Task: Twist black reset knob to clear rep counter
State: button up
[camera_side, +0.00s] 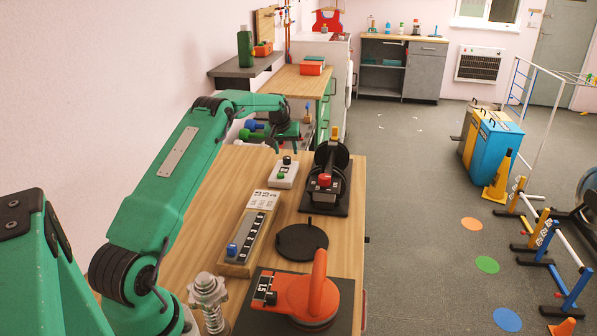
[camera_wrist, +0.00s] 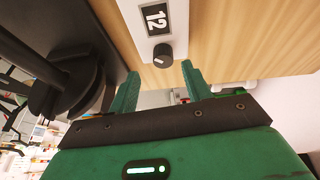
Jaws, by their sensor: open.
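The rep counter is a small white box (camera_side: 279,182) near the far edge of the wooden table in the side view. Its white face (camera_wrist: 176,14) also shows in the wrist view, with a display (camera_wrist: 157,18) reading 12. The black reset knob (camera_side: 287,160) stands at the box's far end; in the wrist view the knob (camera_wrist: 163,55) has a pale mark on top. My gripper (camera_side: 287,148) is open and empty, just above and beyond the knob. In the wrist view my gripper's (camera_wrist: 160,72) fingers point toward the knob, which lies between their lines but apart from them.
A black machine with a red knob (camera_side: 325,180) stands right of the counter. A slider board (camera_side: 245,245), a black disc (camera_side: 302,242) and an orange handled device (camera_side: 300,293) are nearer on the table (camera_side: 195,235). Dumbbells (camera_side: 251,134) lie on a rack beyond.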

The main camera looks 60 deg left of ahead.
aim_at(287, 158)
jog(key=shift+x, duration=2.1)
jog(key=shift+s+a, duration=0.1)
jog(key=shift+a, duration=0.05)
jog(key=c, duration=1)
